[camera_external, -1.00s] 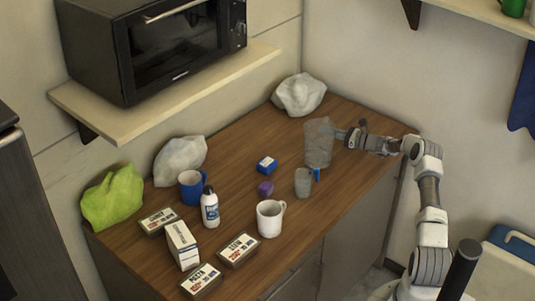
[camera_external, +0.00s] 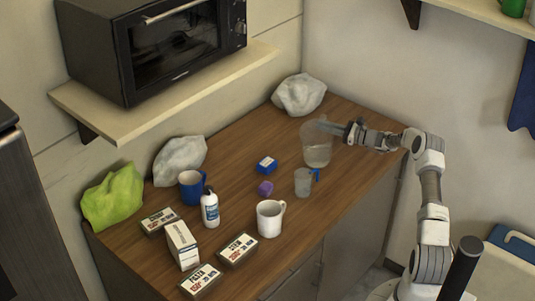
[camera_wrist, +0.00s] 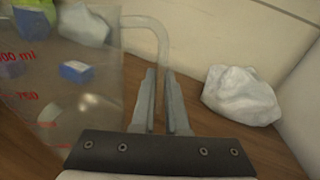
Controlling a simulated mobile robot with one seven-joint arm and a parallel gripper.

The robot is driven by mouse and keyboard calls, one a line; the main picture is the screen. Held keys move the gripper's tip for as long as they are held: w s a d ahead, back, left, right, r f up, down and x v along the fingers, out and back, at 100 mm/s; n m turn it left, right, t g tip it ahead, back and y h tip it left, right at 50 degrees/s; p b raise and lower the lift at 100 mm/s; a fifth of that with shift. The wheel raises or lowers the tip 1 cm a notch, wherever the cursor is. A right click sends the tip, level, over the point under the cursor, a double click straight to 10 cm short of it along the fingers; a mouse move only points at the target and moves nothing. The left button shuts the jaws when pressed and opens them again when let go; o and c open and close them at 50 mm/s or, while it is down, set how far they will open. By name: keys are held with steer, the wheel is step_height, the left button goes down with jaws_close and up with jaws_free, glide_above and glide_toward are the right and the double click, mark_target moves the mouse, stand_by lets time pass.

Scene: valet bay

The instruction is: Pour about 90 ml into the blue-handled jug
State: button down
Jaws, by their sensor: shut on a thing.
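A large clear measuring jug (camera_external: 317,140) with liquid low inside stands on or just above the counter at its right end. Its wall with red markings fills the left of the wrist view (camera_wrist: 60,110). My gripper (camera_external: 343,131) reaches it from the right and is shut on its pale handle; the fingers (camera_wrist: 161,78) also show in the wrist view. The small blue-handled jug (camera_external: 302,184) stands upright on the counter, in front of the large jug and apart from it. Its blue handle (camera_external: 316,174) is on the right. I cannot tell whether it holds liquid.
A white mug (camera_external: 269,220), purple item (camera_external: 265,188) and blue box (camera_external: 266,165) stand near the small jug. A blue mug (camera_external: 191,188), white bottle (camera_external: 210,210) and several boxes lie left. A pale crumpled bag (camera_external: 299,94) is behind. A shelf carries a microwave (camera_external: 170,45).

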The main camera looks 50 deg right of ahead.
mark_target(320, 118)
steer(key=a+r+n, duration=0.1)
steer(key=r+n, duration=0.1)
steer(key=shift+s+a+r+n, duration=0.25)
steer(key=shift+s+a+n, duration=0.05)
steer(key=shift+a, duration=0.1)
steer(key=shift+s+a+r+n+b, duration=0.2)
steer(key=shift+a+r+n+b, duration=0.15)
steer(key=shift+a+n, duration=0.15)
steer(key=shift+s+a+r+n+b, duration=0.15)
steer(key=shift+a+r+n+b, duration=0.15)
steer(key=shift+a+n, duration=0.2)
steer(key=r+n, duration=0.1)
steer(key=r, duration=0.1)
steer(key=a+r, duration=0.1)
steer(key=shift+s+a+r+n, duration=0.15)
steer(key=shift+s+r+n, duration=0.05)
steer(key=shift+r+n, duration=0.2)
steer(key=shift+s+a+f+n, duration=0.1)
steer(key=shift+a+f+n, duration=0.05)
steer(key=shift+n, duration=0.15)
steer(key=shift+s+a+r+n+y+b, duration=0.1)
steer(key=shift+a+r+n+y+b, duration=0.3)
steer(key=shift+n, duration=0.2)
steer(key=shift+s+a+r+n+b, duration=0.15)
steer(key=shift+a+r+n, duration=0.25)
steer(key=shift+r, duration=0.2)
steer(key=shift+s+a+r+n+b, duration=0.15)
steer(key=shift+a+r+n, duration=0.1)
steer(key=shift+r+n, duration=0.3)
